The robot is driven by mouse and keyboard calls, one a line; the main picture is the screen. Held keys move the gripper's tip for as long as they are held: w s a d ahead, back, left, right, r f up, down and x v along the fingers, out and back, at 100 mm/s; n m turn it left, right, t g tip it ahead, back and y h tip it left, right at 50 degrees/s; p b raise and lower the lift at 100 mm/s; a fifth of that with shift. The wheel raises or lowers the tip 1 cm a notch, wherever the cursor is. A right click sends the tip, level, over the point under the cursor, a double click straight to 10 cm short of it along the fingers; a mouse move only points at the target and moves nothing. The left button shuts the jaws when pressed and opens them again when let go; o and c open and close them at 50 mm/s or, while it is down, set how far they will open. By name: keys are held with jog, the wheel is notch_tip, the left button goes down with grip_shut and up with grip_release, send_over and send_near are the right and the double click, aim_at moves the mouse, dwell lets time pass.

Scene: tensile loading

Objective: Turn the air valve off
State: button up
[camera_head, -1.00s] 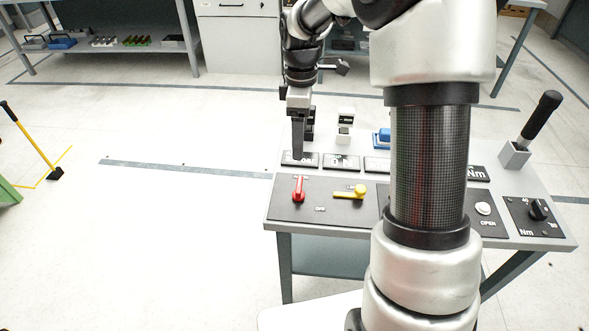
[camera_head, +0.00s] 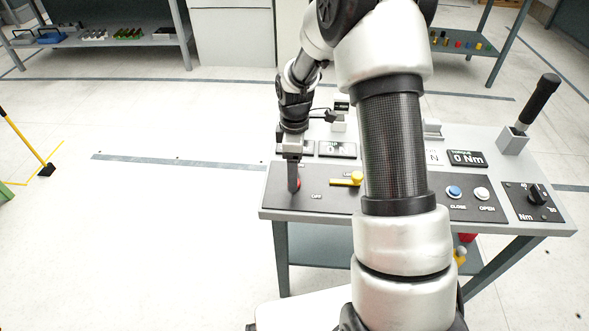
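My gripper (camera_head: 293,178) points down over the red lever (camera_head: 298,184) at the left of the black panel on the bench. The gripper hides nearly all of this lever; only a bit of red shows beside the finger. I see the fingers nearly edge-on, so their opening and any grip are unclear. A yellow lever (camera_head: 345,182) lies to the right, its handle pointing left from a round knob. An OFF label is printed between the two levers. I cannot read which lever is the air valve.
My arm covers the middle of the bench (camera_head: 480,222). To its right are a blue button (camera_head: 454,191), a white button (camera_head: 481,193), a black dial (camera_head: 537,193) and an upright black-handled lever (camera_head: 538,102). Display plates and small fixtures stand behind the levers.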

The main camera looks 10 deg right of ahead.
jog(key=shift+f, duration=0.1)
jog(key=c, duration=1)
jog(key=shift+c, duration=0.2)
jog(key=shift+m, duration=0.4)
jog(key=m, duration=0.4)
jog(key=shift+s+d, duration=0.15)
jog(key=shift+d, duration=0.1)
jog(key=m, duration=0.4)
jog(key=shift+s+d+m+p, duration=0.2)
jog(key=shift+s+m+p, duration=0.05)
jog(key=shift+m+p, duration=0.05)
jog(key=m, duration=0.4)
jog(key=shift+s, duration=0.3)
jog(key=shift+s+m+p, duration=0.2)
jog(key=shift+m+p, duration=0.25)
jog(key=shift+m, duration=1.75)
